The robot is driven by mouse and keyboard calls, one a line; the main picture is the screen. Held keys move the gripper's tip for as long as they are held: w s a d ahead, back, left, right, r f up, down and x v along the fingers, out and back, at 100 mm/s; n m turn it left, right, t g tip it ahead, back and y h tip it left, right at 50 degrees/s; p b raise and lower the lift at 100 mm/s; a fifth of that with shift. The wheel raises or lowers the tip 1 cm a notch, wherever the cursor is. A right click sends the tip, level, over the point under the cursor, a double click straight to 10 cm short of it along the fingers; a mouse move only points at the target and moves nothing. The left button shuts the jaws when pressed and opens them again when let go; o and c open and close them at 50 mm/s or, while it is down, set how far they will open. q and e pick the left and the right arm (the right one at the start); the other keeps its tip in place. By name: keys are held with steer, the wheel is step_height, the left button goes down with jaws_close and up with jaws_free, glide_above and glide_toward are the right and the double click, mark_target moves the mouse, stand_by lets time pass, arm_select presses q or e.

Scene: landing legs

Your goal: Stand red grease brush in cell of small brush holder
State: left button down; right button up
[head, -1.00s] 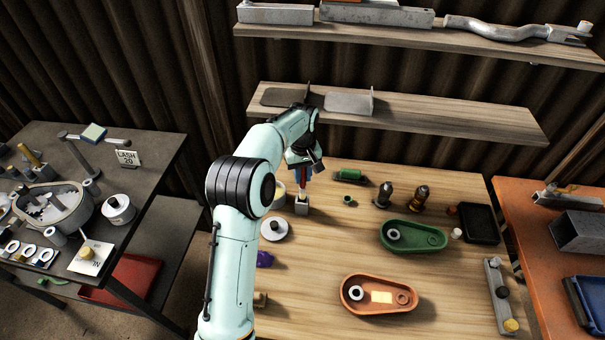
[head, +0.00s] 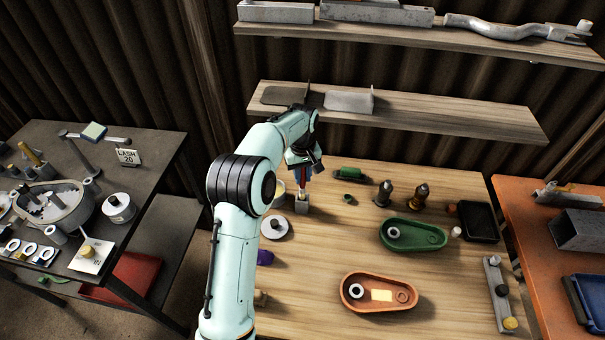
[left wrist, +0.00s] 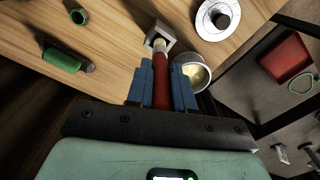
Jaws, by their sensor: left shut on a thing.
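My left gripper (head: 303,172) is shut on the red grease brush (head: 303,185) and holds it over the left part of the wooden bench. The brush (left wrist: 160,78) is between my blue fingers in the left wrist view, with its pale tip pointing away from me. The small brush holder (head: 301,208) is a grey square block directly below the brush. In the left wrist view the brush tip overlaps the near edge of the holder (left wrist: 177,42). I cannot tell whether the tip is inside the cell or just above it. My right gripper is not in view.
A round tin (left wrist: 191,72) stands close beside the holder, and a white disc-shaped spool (head: 276,228) is nearby. A green cylinder (head: 351,173), a green tray (head: 412,234) and an orange tray (head: 379,293) lie further right. A shelf (head: 440,119) hangs behind.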

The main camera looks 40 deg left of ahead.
mark_target(303, 188)
arm_select(q)
steer(key=shift+f, duration=2.85)
stand_by(4.0)
steer(key=c, duration=0.9)
jaws_free()
step_height(303, 188, up, 14)
steer(key=shift+f, duration=0.25)
